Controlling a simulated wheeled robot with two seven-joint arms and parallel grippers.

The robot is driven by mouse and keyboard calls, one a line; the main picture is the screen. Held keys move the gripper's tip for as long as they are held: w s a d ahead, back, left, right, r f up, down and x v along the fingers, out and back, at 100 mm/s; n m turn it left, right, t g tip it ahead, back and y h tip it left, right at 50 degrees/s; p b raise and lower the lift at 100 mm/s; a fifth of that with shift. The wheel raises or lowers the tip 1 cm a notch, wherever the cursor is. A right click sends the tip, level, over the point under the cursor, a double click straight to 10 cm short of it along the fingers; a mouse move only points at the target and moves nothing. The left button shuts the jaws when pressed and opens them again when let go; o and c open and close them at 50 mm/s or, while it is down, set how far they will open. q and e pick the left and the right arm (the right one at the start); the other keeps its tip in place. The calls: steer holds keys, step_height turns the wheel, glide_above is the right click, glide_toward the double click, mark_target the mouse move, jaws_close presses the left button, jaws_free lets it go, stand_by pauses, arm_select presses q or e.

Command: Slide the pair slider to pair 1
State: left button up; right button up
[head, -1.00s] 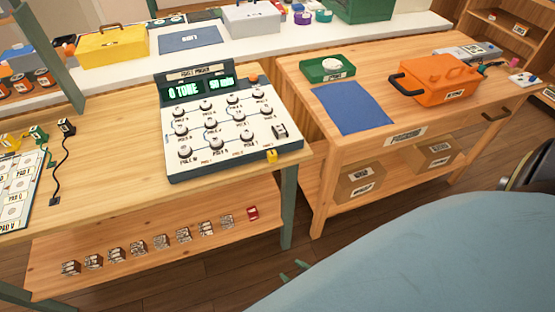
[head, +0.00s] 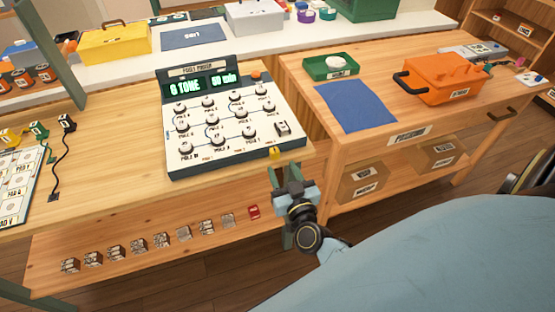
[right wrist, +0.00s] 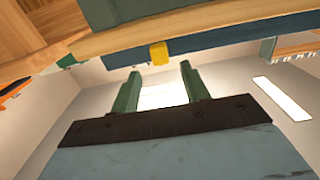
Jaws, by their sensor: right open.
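The dial panel (head: 225,120) is a white sloped console with several knobs and a lit green display. Its yellow pair slider (head: 275,153) sits at the right end of the panel's front edge. The small pair labels along that edge are too small to read surely. My right gripper (head: 285,175) is open just in front of and below the slider, apart from it. In the right wrist view the yellow slider (right wrist: 158,53) shows beyond and between the two green fingers (right wrist: 160,88), with nothing between them. My left gripper is not in view.
The panel stands on a wooden table (head: 110,170) with a lower shelf of small blocks. To the right is another bench with a blue mat (head: 355,107), a green tray (head: 330,68) and an orange box (head: 440,78). Black cables lie at the left.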

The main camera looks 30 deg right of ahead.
mark_target(275, 156)
steer(key=x, duration=0.4)
steer(key=shift+w+d+b, duration=0.1)
steer(key=shift+w+b, duration=0.2)
steer(key=shift+w, duration=0.15)
steer(key=c, duration=0.9)
jaws_close()
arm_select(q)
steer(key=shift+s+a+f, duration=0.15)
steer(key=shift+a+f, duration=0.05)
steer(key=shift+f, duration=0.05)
